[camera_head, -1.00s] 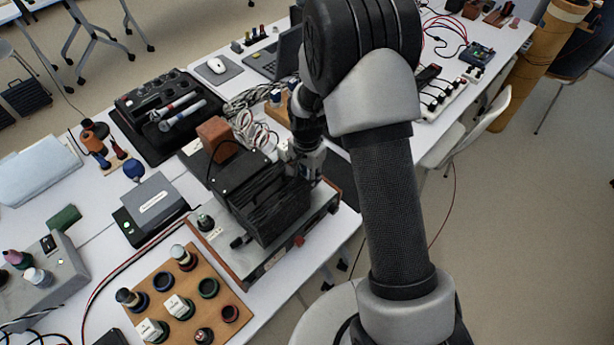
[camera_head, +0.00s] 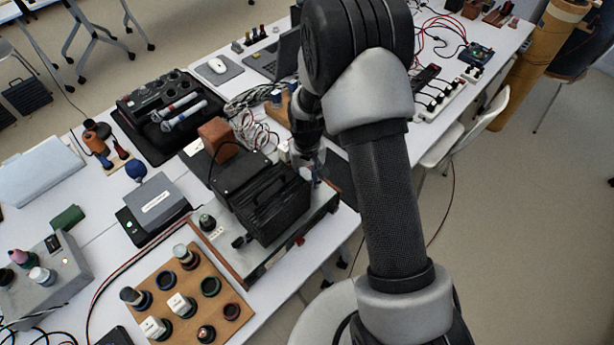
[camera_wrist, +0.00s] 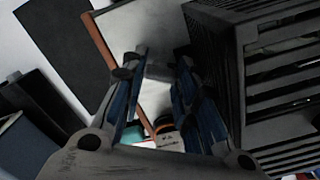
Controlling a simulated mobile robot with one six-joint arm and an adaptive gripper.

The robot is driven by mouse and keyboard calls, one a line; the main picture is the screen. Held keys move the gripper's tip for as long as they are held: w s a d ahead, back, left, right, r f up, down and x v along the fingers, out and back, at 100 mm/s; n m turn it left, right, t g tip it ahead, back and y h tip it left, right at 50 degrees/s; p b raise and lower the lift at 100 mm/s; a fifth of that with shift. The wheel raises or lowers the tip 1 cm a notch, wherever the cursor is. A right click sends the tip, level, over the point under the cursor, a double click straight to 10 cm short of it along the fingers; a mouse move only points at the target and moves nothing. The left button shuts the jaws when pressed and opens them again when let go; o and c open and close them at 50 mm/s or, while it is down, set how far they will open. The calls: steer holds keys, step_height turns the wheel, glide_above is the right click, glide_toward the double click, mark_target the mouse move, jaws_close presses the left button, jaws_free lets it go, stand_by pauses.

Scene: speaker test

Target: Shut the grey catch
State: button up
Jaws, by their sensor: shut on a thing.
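My gripper (camera_wrist: 156,78) shows in the wrist view with its dark, blue-sided fingers on either side of a small grey piece (camera_wrist: 160,71). This piece appears to be the grey catch, and the fingers are shut on it. Whether the catch is latched cannot be seen. A black ribbed housing (camera_wrist: 246,75) stands close to the right of the fingers. In the head view my gripper (camera_head: 310,172) is at the right end of the black box (camera_head: 270,203), which sits on a wood-edged base unit (camera_head: 262,268). My arm and gripper hide the catch there.
A brown block (camera_head: 219,137) and coiled cables stand behind the black box. A wooden board (camera_head: 183,258) with several knobs lies in front, and a grey box (camera_head: 160,202) stands to the left. The floor right of my arm is open.

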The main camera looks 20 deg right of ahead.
steer(key=n, duration=0.6)
steer(key=shift+p, duration=0.3)
steer(key=shift+n, duration=0.4)
steer(key=o, duration=1.1)
steer(key=shift+c, duration=0.2)
steer(key=shift+r, duration=4.05)
